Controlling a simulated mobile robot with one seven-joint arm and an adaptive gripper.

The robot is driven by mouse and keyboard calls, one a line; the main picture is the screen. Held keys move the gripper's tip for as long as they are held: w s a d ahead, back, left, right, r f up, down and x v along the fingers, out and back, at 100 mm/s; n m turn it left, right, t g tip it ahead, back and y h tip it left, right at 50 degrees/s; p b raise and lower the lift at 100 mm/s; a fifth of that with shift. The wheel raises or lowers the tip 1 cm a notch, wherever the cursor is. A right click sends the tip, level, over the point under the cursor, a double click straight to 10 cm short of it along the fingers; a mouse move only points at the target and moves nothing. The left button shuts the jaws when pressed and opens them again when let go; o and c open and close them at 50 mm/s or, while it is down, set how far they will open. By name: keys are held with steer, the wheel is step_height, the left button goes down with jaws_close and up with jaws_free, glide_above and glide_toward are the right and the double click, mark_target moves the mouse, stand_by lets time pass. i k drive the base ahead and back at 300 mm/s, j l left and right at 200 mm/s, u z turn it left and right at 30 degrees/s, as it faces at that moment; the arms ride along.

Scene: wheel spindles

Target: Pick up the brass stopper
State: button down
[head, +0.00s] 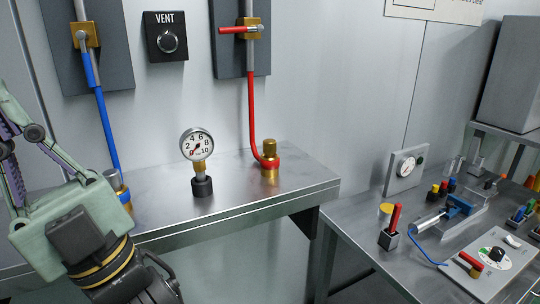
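A second brass fitting (117,187) stands at the lower end of the blue hose (99,105), partly hidden behind my gripper. A flat gold-coloured disc (386,209) is on the right bench. I cannot tell for sure which of these is the brass stopper. My gripper (15,125) is at the left edge, pointing up, away from the red-hose fitting. Its fingertips are partly cut off, and nothing shows held.
A pressure gauge (197,145) on a black base stands mid-shelf, between the two hose fittings. The right bench (352,235) carries a red-handled tool in a holder (391,236), a clear syringe-like cylinder (428,219) and a control panel (490,262). The shelf front is clear.

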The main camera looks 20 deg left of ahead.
mark_target(269, 145)
steer(key=i+l+u, duration=0.25)
steer(key=l+u, duration=0.3)
steer(key=l, duration=0.2)
steer(key=i+l+u, duration=0.1)
steer(key=l+u, duration=0.15)
steer(key=l, duration=0.15)
steer(key=l+u, duration=0.25)
steer(key=l, duration=0.2)
steer(key=i, duration=0.55)
steer(key=l+u, duration=0.05)
